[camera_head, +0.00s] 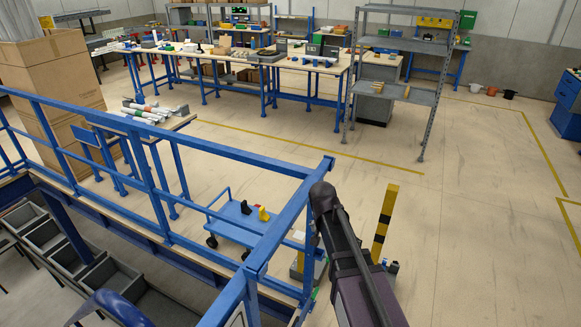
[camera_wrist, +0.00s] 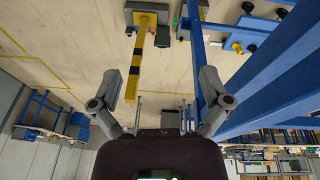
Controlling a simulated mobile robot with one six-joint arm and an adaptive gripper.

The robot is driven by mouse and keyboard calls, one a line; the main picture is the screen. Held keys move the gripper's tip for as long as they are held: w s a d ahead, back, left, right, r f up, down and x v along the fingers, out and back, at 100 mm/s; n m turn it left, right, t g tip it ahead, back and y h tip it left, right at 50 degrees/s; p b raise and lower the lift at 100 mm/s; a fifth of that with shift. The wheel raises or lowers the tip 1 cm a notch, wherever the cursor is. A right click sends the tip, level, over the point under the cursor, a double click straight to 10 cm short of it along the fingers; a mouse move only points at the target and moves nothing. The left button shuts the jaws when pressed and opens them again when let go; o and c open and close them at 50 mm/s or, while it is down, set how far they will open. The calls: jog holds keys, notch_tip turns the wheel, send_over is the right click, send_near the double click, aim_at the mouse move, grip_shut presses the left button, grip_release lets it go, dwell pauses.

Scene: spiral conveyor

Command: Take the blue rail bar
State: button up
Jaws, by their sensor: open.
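The blue rail bar (camera_head: 210,150) is the top bar of a blue guard railing, running from the left edge to a corner near the picture's middle. A second bar (camera_head: 268,240) comes from that corner toward the front. In the wrist view, a wide blue bar (camera_wrist: 265,82) crosses the right side, beside the right finger. My gripper (camera_wrist: 160,75) is open, its two fingers wide apart with nothing between the tips. A narrower blue upright (camera_wrist: 196,50) shows behind the right finger. In the head view my dark arm covers the area just right of the corner; the fingers cannot be made out.
A yellow-black post (camera_head: 384,222) stands right of the railing; it also shows in the wrist view (camera_wrist: 143,50). A blue cart (camera_head: 240,215) is behind the railing. Grey bins (camera_head: 110,275) lie below left. A grey shelf (camera_head: 410,95) and workbenches stand farther back.

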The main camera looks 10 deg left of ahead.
jog(key=m+t+p, duration=0.1)
jog(key=t+p, duration=0.1)
jog(key=p, duration=1)
send_near(298, 202)
notch_tip(298, 202, up, 3)
jog(key=shift+s+a, duration=0.3)
jog(key=shift+s, duration=0.15)
jog(key=shift+f+b, duration=0.1)
jog(key=shift+b, duration=0.25)
jog(key=b+x, duration=1.2)
jog(key=x, duration=0.1)
jog(key=shift+w+d+f, duration=0.1)
jog(key=shift+f, duration=0.1)
jog(key=shift+r, duration=0.1)
grip_shut()
